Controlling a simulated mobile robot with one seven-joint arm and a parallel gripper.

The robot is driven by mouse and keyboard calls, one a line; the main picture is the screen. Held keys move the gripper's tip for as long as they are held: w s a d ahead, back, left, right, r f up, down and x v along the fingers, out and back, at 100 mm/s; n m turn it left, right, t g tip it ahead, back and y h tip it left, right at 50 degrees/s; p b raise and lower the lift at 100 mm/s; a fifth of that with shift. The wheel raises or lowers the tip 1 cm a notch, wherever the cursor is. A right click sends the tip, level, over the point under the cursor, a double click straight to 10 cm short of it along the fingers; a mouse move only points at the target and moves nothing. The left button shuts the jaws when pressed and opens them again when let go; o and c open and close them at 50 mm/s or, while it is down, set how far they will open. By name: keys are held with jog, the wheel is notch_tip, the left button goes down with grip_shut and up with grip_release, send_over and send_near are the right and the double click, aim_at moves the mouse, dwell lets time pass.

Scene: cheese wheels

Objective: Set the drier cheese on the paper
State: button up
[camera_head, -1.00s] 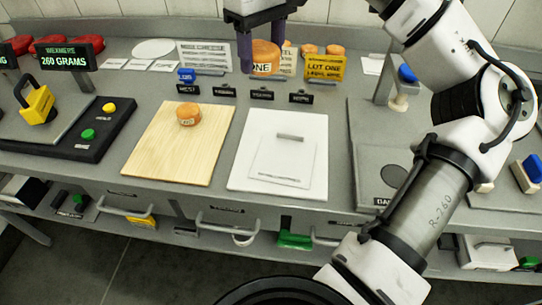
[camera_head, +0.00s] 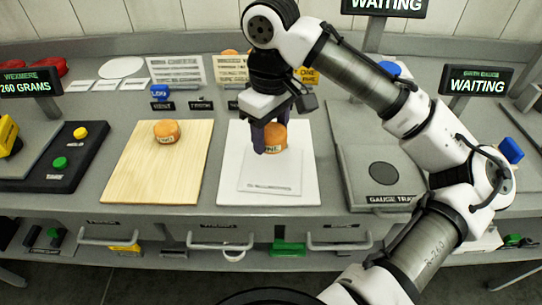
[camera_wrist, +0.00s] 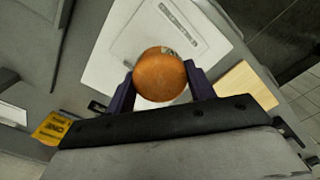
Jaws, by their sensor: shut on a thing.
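My gripper (camera_head: 265,138) is shut on an orange cheese wheel (camera_head: 274,138) with a white label ending in "NE". It holds the wheel over the white paper (camera_head: 272,184), which lies on a white board (camera_head: 228,192). I cannot tell whether the wheel touches the paper. In the wrist view the held wheel (camera_wrist: 160,75) sits between the two purple fingers, in front of the paper (camera_wrist: 182,22). A second, smaller-looking orange wheel (camera_head: 166,132) with a label stands on the wooden board (camera_head: 150,178) to the left.
A scale with a 260 grams display (camera_head: 30,82) stands at the left beside a black button panel (camera_head: 62,160). A gauge tray (camera_head: 385,178) and two "waiting" displays (camera_head: 478,80) are at the right. Small black name plates (camera_head: 201,105) and printed sheets (camera_head: 175,70) line the back.

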aim_at(271, 130)
notch_tip(271, 130, down, 7)
jog(key=shift+f, duration=0.15)
jog(key=shift+f, duration=0.1)
dwell(0.3)
jog(key=o, duration=1)
notch_tip(271, 130, up, 12)
jog(key=shift+r, duration=0.15)
